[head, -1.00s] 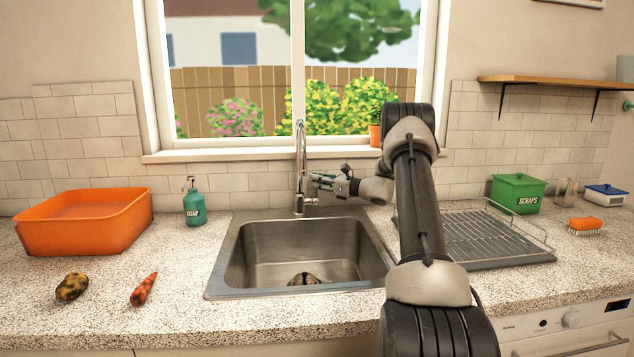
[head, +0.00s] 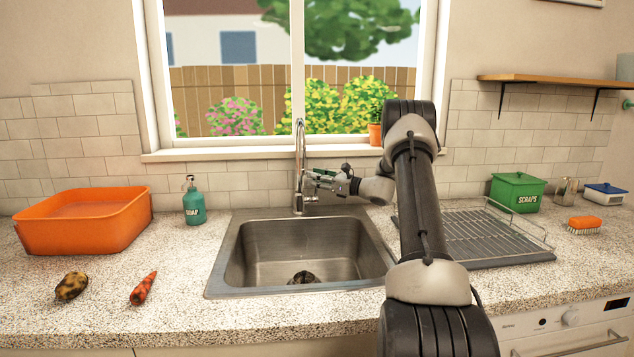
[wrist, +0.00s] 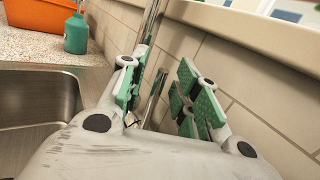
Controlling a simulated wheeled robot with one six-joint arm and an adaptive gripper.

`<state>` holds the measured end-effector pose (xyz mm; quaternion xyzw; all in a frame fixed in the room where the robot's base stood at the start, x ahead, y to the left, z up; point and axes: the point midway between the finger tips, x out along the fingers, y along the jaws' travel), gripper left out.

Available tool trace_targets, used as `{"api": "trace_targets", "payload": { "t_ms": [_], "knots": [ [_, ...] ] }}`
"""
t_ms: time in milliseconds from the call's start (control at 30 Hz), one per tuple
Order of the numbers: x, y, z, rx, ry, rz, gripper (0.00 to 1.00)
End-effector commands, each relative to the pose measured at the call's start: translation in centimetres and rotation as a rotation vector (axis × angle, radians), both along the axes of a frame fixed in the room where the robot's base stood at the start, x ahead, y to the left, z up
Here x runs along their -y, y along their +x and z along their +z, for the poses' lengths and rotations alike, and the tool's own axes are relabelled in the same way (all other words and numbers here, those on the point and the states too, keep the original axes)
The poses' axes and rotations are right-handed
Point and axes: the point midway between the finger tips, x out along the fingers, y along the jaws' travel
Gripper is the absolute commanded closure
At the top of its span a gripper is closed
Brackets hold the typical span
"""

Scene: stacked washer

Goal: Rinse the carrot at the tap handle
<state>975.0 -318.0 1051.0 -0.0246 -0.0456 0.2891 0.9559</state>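The carrot (head: 143,288) lies on the counter left of the sink, orange with dark, dirty-looking spots. The chrome tap (head: 299,165) stands behind the sink; part of it also shows in the wrist view (wrist: 149,22). My gripper (head: 316,184) is at the tap's lower right side, far from the carrot. In the wrist view, its green-padded fingers (wrist: 158,92) are apart. A thin metal rod, seemingly the tap handle (wrist: 151,98), shows between them. I cannot tell whether they touch it. No water stream is clear to see.
The steel sink (head: 255,250) has a dark round item (head: 303,278) at its bottom. A spotted potato (head: 71,286), orange tub (head: 85,225) and soap bottle (head: 194,205) are on the left. A drying rack (head: 480,238), scraps bin (head: 517,192) and brush (head: 584,225) are on the right.

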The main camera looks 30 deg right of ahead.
Motion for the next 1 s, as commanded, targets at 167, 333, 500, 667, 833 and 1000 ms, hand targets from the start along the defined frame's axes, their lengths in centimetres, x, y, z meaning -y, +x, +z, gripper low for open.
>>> {"api": "trace_targets", "payload": {
  "t_ms": [167,333,500,667,833,1000],
  "knots": [
    [0.0,0.0,3.7,0.004,-0.004,0.001,0.69],
    [0.0,0.0,6.9,0.004,-0.004,0.001,0.69],
    [0.0,0.0,8.6,0.001,-0.002,0.0,0.69],
    [0.0,0.0,8.9,0.0,0.0,0.0,0.69],
    [0.0,0.0,8.9,0.0,0.0,0.0,0.69],
    [0.0,0.0,8.9,0.0,0.0,0.0,0.69]
  ]
}}
